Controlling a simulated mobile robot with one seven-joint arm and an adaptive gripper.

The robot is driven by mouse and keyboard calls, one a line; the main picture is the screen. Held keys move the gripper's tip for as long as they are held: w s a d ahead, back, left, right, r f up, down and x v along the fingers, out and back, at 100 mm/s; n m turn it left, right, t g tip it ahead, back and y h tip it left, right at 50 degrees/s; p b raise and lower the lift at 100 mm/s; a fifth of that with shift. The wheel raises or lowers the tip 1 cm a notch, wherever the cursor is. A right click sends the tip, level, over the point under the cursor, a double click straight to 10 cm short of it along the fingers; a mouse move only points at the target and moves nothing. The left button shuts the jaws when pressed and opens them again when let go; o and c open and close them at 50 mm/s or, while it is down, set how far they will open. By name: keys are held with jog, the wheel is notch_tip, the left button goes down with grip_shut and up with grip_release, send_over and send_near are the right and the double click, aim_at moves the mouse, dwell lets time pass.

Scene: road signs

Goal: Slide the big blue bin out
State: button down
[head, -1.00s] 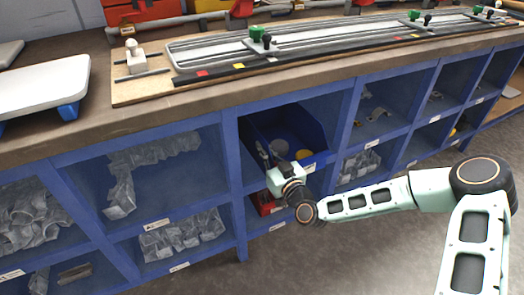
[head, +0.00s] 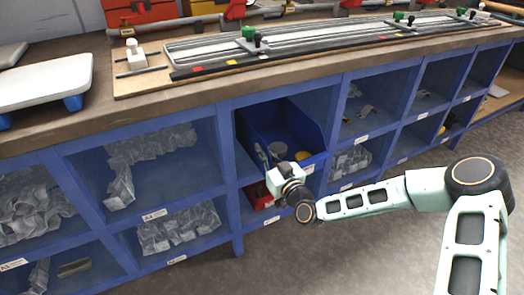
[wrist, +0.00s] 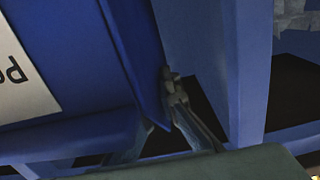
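The big blue bin (head: 303,127) sits in an upper compartment of the blue shelf, its front reaching to the opening. A yellow round item and a grey one show inside it. My gripper (head: 264,155) is at the bin's front left edge. In the wrist view, the bin's blue wall (wrist: 95,60) with a white label (wrist: 18,75) fills the left side. One dark finger of my gripper (wrist: 168,110) lies against the wall's edge, and a paler part shows on the other side. The gripper looks shut on this wall; the fingertips are partly hidden.
A shelf post (head: 222,150) stands close left of the bin, and another divider (head: 335,110) close right. A red bin (head: 258,192) is in the compartment below. The workbench top (head: 190,92) runs above. The grey floor (head: 330,255) in front is clear.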

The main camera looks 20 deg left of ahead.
jog(key=c, duration=2.1)
grip_release()
jog(key=v, duration=1.2)
